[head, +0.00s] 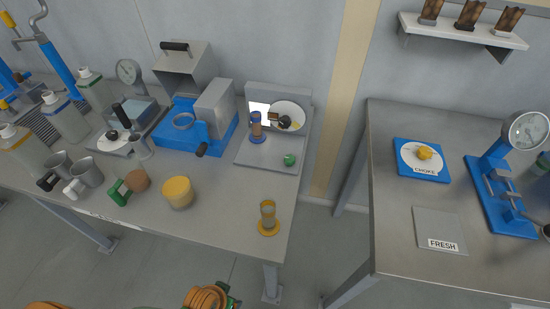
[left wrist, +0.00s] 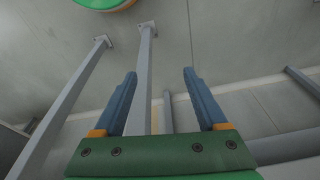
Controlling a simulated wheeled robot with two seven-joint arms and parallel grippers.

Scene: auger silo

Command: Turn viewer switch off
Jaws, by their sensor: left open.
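What looks like the viewer (head: 270,165) is a grey unit at the right end of the left table in the head view. My right gripper is not in view.
A blue machine (head: 190,125) stands left of the viewer. A yellow-topped round container (head: 177,192), an amber glass (head: 268,218) and several mugs and bottles stand on the left table. A gap separates it from the right table (head: 390,240), which holds a blue CHOKE plate (head: 404,170).

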